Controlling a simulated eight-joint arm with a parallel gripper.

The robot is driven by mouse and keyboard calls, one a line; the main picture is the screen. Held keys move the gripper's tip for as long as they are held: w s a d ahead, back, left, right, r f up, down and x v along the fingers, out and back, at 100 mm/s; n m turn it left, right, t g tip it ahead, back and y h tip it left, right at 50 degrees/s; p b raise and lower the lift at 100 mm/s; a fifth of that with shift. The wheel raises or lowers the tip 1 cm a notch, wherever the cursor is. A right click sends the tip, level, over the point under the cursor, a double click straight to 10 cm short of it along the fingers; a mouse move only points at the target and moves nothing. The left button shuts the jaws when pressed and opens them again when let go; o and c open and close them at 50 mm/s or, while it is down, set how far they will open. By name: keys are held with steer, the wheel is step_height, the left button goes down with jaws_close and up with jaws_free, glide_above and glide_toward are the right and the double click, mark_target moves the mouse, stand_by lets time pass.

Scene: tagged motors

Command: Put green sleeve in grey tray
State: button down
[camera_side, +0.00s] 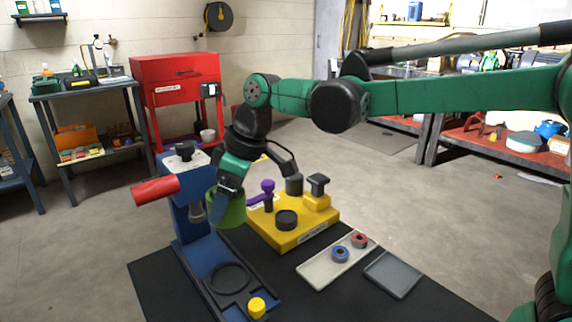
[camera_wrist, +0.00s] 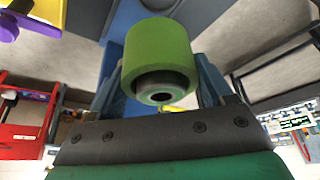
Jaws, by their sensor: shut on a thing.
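The green sleeve (camera_side: 230,208) is between the fingers of my gripper (camera_side: 222,207), beside the blue press and above its base. The gripper is shut on the sleeve and holds it in the air. In the wrist view the sleeve (camera_wrist: 158,48) shows with its round end and a dark centre hole facing the camera, between two blue fingers. The grey tray (camera_side: 393,275) lies flat and empty on the black mat, to the right of and lower than the gripper.
The blue press (camera_side: 187,222) has a red cylinder (camera_side: 155,191) and a yellow knob (camera_side: 257,307). A yellow fixture (camera_side: 290,238) with black posts and a purple part stands between gripper and trays. A pale tray (camera_side: 320,268) holds blue and red rings beside the grey tray.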

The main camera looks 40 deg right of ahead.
steer(key=s+d+r, duration=0.2)
steer(key=s+d, duration=0.1)
steer(key=d, duration=0.5)
steer(key=s+d+r, duration=0.1)
steer(key=s+d, duration=0.2)
steer(key=d, duration=0.5)
steer(key=s+d+r, duration=0.2)
steer(key=s+d, duration=0.6)
steer(key=s, duration=0.3)
step_height(320, 180, down, 20)
steer(key=shift+a, duration=0.1)
jaws_free()
